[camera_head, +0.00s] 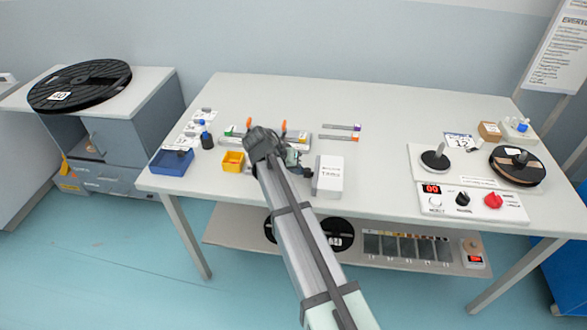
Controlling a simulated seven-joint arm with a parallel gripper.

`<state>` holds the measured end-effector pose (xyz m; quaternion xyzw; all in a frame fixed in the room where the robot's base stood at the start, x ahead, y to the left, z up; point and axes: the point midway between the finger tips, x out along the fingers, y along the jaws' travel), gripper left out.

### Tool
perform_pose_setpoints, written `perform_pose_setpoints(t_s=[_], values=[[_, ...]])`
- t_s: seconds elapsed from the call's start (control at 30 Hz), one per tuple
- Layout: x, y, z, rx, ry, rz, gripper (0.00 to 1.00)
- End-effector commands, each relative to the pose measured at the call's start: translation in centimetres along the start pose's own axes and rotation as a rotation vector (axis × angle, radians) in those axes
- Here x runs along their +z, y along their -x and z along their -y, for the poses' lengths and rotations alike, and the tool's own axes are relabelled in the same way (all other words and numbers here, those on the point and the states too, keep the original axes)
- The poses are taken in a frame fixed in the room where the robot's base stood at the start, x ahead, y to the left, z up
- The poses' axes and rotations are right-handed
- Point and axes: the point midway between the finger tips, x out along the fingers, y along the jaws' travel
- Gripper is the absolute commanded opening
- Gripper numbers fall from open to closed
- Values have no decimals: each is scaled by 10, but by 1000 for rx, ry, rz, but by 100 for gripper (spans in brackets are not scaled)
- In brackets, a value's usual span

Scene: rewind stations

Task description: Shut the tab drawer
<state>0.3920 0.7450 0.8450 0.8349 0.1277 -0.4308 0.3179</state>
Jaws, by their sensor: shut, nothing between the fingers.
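A white box (329,177) with a small dark label, its wording too small to read surely, stands on the bench right of my arm. I cannot tell from this view whether it has a drawer standing out. My gripper (264,142) is over the left middle of the bench, at a grey splicing device (292,155) that my arm partly covers. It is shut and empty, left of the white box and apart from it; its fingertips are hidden.
A yellow bin (232,161), a blue tray (171,163) and a dark bottle (206,138) stand left of my gripper. Two orange-tipped posts rise beside it. A control panel (480,203) and a reel (517,165) are at the right. The bench between box and panel is clear.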

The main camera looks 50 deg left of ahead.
Motion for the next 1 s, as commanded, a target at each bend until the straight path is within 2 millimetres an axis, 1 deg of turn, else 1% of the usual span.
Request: perform_pose_setpoints(t_s=[0.03,0.17,0.27,0.5,0.7,0.83,1.0], values=[[0,-3,-6,14,-2,2,0],[0,1,-6,15,-2,2,0],[0,12,-6,14,-2,2,0],[0,53,-2,6,-2,-1,0],[0,83,0,3,-1,-1,0],[0,94,0,2,0,-1,0],[0,100,1,1,0,-1,0]])
